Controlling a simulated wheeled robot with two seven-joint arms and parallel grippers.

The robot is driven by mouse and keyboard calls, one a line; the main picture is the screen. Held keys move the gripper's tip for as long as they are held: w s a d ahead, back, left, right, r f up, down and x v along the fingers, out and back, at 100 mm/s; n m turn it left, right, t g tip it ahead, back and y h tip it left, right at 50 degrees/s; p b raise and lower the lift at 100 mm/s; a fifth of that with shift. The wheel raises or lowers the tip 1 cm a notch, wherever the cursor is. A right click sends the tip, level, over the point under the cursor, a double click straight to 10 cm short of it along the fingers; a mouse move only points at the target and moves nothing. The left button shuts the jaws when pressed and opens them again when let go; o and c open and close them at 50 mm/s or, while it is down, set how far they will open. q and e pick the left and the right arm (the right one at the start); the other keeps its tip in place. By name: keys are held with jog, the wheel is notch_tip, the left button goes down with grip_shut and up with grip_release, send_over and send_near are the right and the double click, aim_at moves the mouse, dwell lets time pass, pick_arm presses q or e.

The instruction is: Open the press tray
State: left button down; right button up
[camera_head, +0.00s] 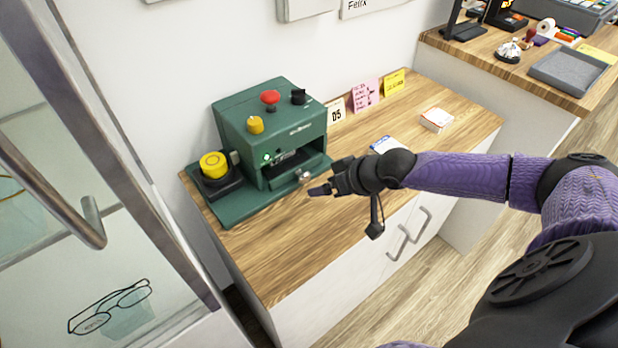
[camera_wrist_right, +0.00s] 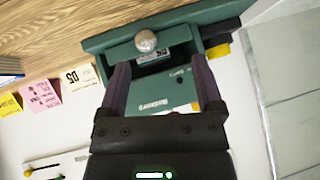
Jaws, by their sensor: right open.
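The green press (camera_head: 250,125) stands on a wooden counter against the wall. A round metal knob (camera_head: 303,176) shows low at its front opening, on the press tray side. The tray itself is mostly hidden and looks pushed in. My right gripper (camera_head: 322,188) is just right of the knob, open and empty. In the right wrist view the knob (camera_wrist_right: 146,41) lies beyond the open fingertips (camera_wrist_right: 162,75), between their lines and not visibly touched. The press body (camera_wrist_right: 165,90) shows between the fingers. My left gripper is not in view.
A yellow button (camera_head: 213,164) sits on a black box left of the press. Sticky notes (camera_head: 366,95) lean at the wall. A white card stack (camera_head: 436,119) lies on the counter (camera_head: 290,245). A glass door with a handle (camera_head: 92,222) stands at left.

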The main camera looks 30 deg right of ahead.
aim_at(307, 178)
jog(key=shift+m+t+h, duration=0.3)
jog(key=shift+m, duration=0.1)
jog(key=w+f+b, duration=0.2)
jog(key=w, duration=0.1)
jog(key=w+d+f+b, duration=0.1)
jog(key=shift+w+d+b, duration=0.1)
jog(key=shift+w+b, duration=0.2)
jog(key=b+x, duration=0.1)
jog(key=x, duration=0.2)
jog(key=shift+b, duration=0.3)
jog(key=shift+w+f, duration=0.2)
jog(key=shift+w, duration=0.25)
jog(key=shift+r, duration=0.1)
jog(key=c, duration=1)
grip_shut()
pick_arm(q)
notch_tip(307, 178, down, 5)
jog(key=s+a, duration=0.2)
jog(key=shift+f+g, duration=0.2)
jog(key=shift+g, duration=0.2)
